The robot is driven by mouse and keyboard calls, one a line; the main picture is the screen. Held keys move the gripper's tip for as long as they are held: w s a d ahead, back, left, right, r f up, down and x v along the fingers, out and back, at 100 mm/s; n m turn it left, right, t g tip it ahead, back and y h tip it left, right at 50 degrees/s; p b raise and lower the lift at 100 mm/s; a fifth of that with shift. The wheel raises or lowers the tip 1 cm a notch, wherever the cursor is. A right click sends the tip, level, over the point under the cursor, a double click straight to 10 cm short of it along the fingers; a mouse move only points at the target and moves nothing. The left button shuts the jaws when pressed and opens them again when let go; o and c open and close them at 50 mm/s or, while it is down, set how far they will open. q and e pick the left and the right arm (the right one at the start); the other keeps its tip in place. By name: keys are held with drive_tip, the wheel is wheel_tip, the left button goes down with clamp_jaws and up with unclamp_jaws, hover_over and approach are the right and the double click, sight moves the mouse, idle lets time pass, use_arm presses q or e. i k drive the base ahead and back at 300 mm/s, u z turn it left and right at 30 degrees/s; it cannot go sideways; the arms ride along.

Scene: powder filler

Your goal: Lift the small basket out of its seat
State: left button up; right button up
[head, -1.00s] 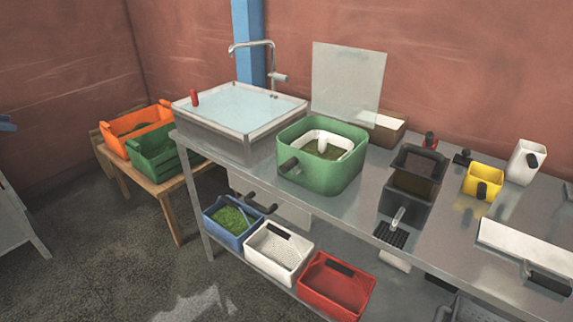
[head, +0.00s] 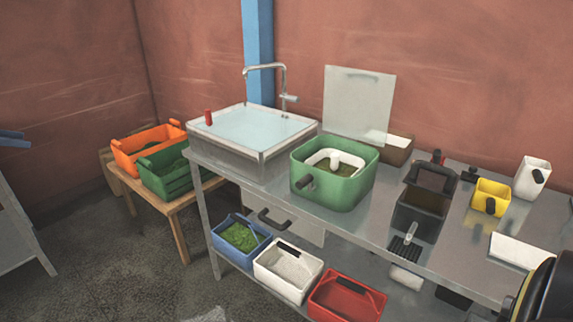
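A small dark basket (head: 424,197) with a dark upright frame or handle sits in a black box-like holder (head: 413,215) on the metal counter. It looks upright and seated; how deep it sits is hard to tell. A yellow basket (head: 491,192) with a black grip stands to its right on the counter. Which of the two is the small basket, I cannot tell for sure. Neither gripper shows in the head view. A dark rounded part with a yellow ring, which seems to be my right arm, enters at the lower right corner, apart from both baskets.
A green tub (head: 345,190) with a white insert and a sink (head: 225,158) stand left on the counter (head: 375,222). A white container (head: 533,176) stands at the back right. Blue, white and red bins (head: 345,303) fill the lower shelf.

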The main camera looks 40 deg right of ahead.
sight(334, 168)
drive_tip(key=z, duration=0.1)
drive_tip(key=i, duration=1)
drive_tip(key=z, duration=0.65)
